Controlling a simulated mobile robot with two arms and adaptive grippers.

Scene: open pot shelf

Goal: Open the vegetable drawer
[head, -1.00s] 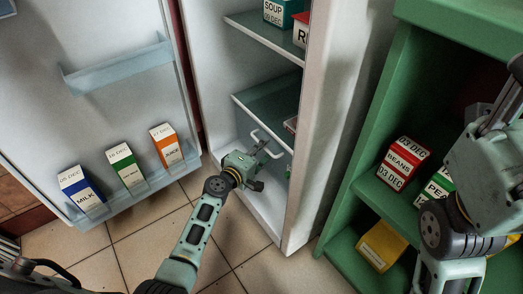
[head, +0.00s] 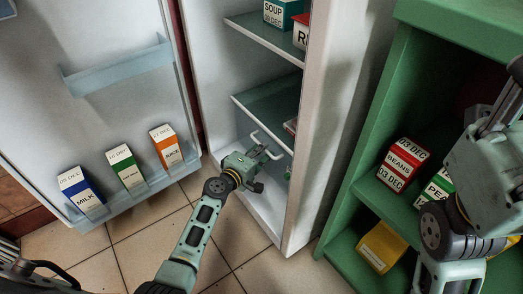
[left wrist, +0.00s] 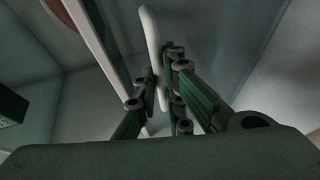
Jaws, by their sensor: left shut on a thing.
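The vegetable drawer sits low in the open fridge, under a glass shelf. Its pale bar handle (head: 268,140) shows just above my left gripper (head: 263,158). In the left wrist view the handle (left wrist: 152,50) runs between the green fingers of my left gripper (left wrist: 162,95), which are shut on it. The gripper and wrist hide much of the drawer front in the head view, so I cannot tell how far out the drawer stands. My right arm (head: 485,165) is at the right edge, in front of the green shelf; its fingers do not show clearly.
The fridge door (head: 100,120) stands open at left, with milk (head: 82,192), a green-striped carton (head: 127,170) and juice (head: 167,147) in its lower rack. The green shelf (head: 345,240) at right holds beans (head: 403,163) and a yellow box (head: 382,246). Tiled floor (head: 135,240) lies clear between.

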